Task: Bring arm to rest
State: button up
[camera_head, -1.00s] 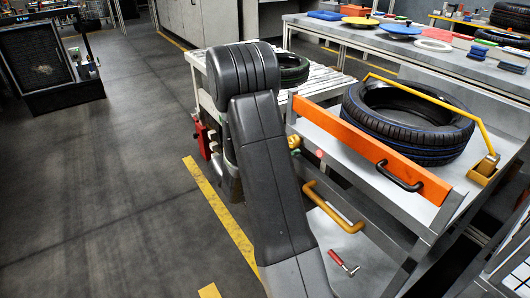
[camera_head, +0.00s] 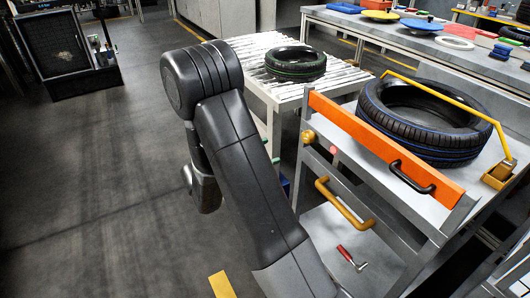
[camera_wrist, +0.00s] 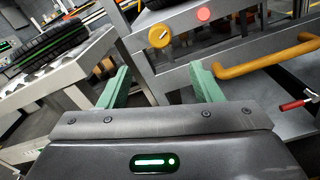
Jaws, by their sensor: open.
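My arm rises from the bottom of the head view, bends at a dark joint, and hangs down on its far side. My gripper (camera_wrist: 160,88) shows in the wrist view as two green fingers spread wide apart. It is open, with nothing between the fingers. In the head view the gripper is mostly hidden behind my arm. Beyond the fingers in the wrist view are the side of a grey cart and its yellow handle (camera_wrist: 268,58).
A green-lined tyre (camera_head: 295,62) lies on the white roller conveyor (camera_head: 252,47). A blue-lined tyre (camera_head: 425,140) lies on the grey cart behind an orange bar (camera_head: 380,148). A red-handled tool (camera_head: 346,254) lies on the cart's lower shelf. The floor (camera_head: 90,190) at left is clear.

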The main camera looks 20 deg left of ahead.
aim_at(304, 139)
jog(key=shift+w+d, duration=0.1)
jog(key=shift+w, duration=0.05)
jog(key=b+x, duration=0.2)
jog(key=x, duration=1.1)
jog(key=shift+w+d, duration=0.2)
